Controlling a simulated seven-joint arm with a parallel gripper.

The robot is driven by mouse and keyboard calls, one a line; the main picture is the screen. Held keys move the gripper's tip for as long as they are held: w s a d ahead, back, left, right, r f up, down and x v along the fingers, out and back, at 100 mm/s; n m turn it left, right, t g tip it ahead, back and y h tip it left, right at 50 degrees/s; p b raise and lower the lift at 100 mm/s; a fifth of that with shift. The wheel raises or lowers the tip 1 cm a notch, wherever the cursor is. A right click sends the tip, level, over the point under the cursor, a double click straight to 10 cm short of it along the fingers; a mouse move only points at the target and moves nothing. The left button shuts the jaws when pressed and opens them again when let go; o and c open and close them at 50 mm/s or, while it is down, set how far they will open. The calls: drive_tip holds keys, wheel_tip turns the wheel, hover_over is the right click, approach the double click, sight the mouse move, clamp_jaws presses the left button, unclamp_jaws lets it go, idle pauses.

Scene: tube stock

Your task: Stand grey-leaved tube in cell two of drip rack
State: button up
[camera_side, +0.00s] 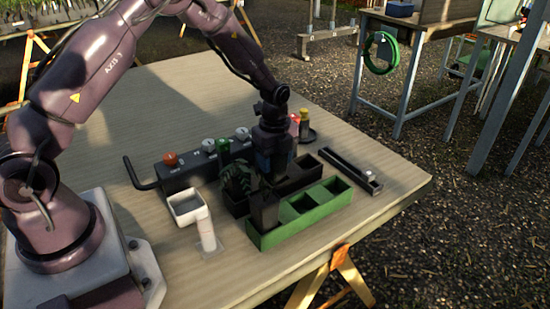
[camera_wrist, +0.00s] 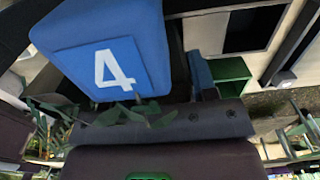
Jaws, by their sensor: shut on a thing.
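My gripper (camera_side: 272,155) points down over the two racks and is shut on a tube that its own body mostly hides. A dark square tube (camera_side: 265,210) shows below it, at the left end of the green rack (camera_side: 275,238). I cannot tell if it is seated in the cell or just above it. In the wrist view, narrow grey-green leaves (camera_wrist: 135,113) show beside a dark bar of my gripper, below a blue block marked 4 (camera_wrist: 115,65). A dark leafy plant (camera_side: 236,177) stands left of my gripper. I cannot tell which rack is the drip rack.
The green rack has two open cells on its right. A dark rack (camera_side: 310,165) stands directly behind it. A white tray (camera_side: 186,208), a white cylinder (camera_side: 207,235), a box with coloured knobs (camera_side: 190,178) and a long narrow tray (camera_side: 350,170) lie around. The right front of the table is clear.

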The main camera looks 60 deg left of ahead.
drive_tip(key=shift+f, duration=0.25)
drive_tip(key=o, duration=1.1)
wheel_tip(320, 180, up, 13)
drive_tip(key=shift+f, duration=0.1)
